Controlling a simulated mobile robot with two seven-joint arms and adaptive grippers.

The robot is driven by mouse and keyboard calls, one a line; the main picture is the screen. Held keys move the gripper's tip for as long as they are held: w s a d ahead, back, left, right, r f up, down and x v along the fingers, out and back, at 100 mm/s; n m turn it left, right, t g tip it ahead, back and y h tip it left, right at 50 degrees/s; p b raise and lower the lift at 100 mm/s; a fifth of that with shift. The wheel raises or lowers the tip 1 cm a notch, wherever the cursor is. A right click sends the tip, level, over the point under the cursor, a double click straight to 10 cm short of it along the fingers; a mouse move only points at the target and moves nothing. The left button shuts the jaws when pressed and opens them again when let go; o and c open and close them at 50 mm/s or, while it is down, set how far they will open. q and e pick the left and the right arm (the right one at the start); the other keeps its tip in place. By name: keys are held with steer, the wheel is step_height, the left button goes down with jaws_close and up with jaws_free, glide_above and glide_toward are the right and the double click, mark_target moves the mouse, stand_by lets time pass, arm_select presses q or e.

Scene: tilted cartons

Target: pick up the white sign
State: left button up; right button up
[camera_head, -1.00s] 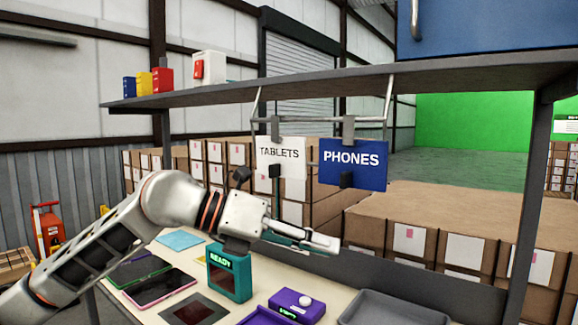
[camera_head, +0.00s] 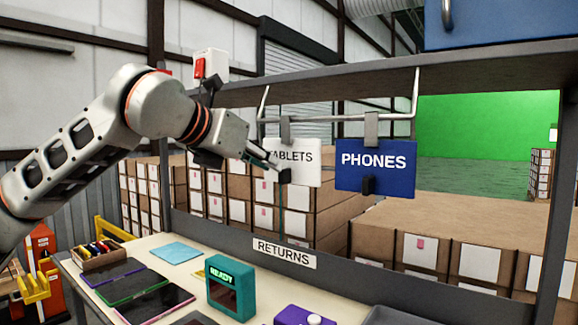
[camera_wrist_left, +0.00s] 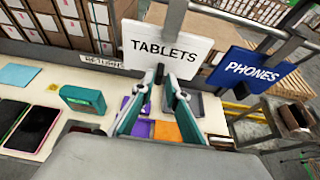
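The white sign reading TABLETS (camera_head: 304,155) hangs by a grey clip from a metal rail, with a black tab (camera_head: 285,176) at its lower edge. The sign also fills the upper middle of the left wrist view (camera_wrist_left: 180,50). My left gripper (camera_head: 268,164) is just left of the tab and covers the sign's left part in the head view. In the left wrist view its two teal fingers (camera_wrist_left: 163,100) are apart, with the sign's tab just ahead of the gap. It holds nothing. I cannot tell whether it touches the tab. My right gripper is not in view.
A blue PHONES sign (camera_head: 375,168) hangs close on the right of the white sign, on the same rail (camera_head: 350,118). A white RETURNS label (camera_head: 284,253) is on the bench's back edge. Below stand a teal READY device (camera_head: 231,287), tablets and a purple device (camera_head: 303,317).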

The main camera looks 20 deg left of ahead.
mark_target(286, 150)
arm_select(q)
steer(key=x, duration=0.5)
steer(key=shift+s, duration=0.1)
jaws_close()
